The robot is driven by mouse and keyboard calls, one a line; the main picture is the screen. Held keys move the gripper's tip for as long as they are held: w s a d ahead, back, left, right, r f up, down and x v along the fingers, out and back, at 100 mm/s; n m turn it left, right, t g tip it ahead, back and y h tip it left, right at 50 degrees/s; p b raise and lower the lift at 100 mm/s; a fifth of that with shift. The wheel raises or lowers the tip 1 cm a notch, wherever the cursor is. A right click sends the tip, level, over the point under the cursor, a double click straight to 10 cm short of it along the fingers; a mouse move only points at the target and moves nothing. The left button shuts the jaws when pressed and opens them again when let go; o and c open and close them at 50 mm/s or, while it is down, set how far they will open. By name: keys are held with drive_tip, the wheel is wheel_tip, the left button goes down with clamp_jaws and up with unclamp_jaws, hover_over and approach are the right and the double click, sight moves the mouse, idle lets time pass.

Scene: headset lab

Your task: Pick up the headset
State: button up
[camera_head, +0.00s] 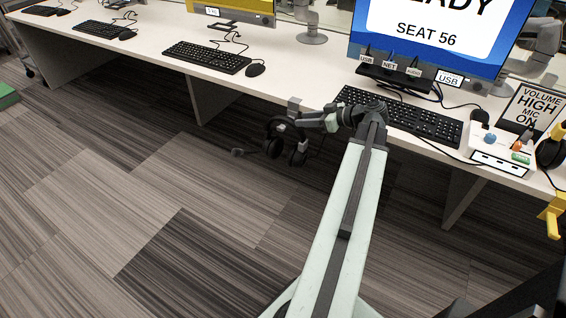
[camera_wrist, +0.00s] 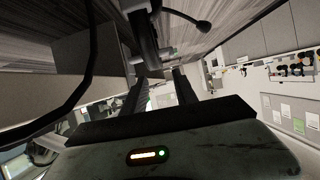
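A black headset (camera_head: 285,148) with round earcups and a microphone boom hangs in the air in front of the desk edge, above the carpet. My gripper (camera_head: 296,112) is directly above it, shut on its headband, with the earcups hanging below. In the wrist view the headset (camera_wrist: 148,42) runs down between the two fingers of my gripper (camera_wrist: 158,88), with its microphone tip at upper right. The exact contact at the fingertips is partly hidden.
The white desk (camera_head: 310,55) carries keyboards, mice and monitors. A second headset (camera_head: 551,150) sits at the far right by a yellow hook (camera_head: 552,216). A small box (camera_head: 500,158) and a volume sign (camera_head: 530,108) stand nearby.

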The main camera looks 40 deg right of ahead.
sight(290, 120)
drive_tip(key=b+x, duration=0.1)
drive_tip(key=x, duration=0.1)
drive_tip(key=b+x, duration=0.1)
drive_tip(key=x, duration=0.1)
drive_tip(key=d+b+x, duration=0.1)
drive_tip(key=x, duration=0.1)
drive_tip(key=shift+w+a+f, duration=0.15)
drive_tip(key=shift+w+f, duration=0.2)
drive_tip(key=shift+f, duration=0.05)
drive_tip(key=shift+r, duration=0.1)
clamp_jaws()
drive_tip(key=shift+t, duration=0.3)
idle(0.9)
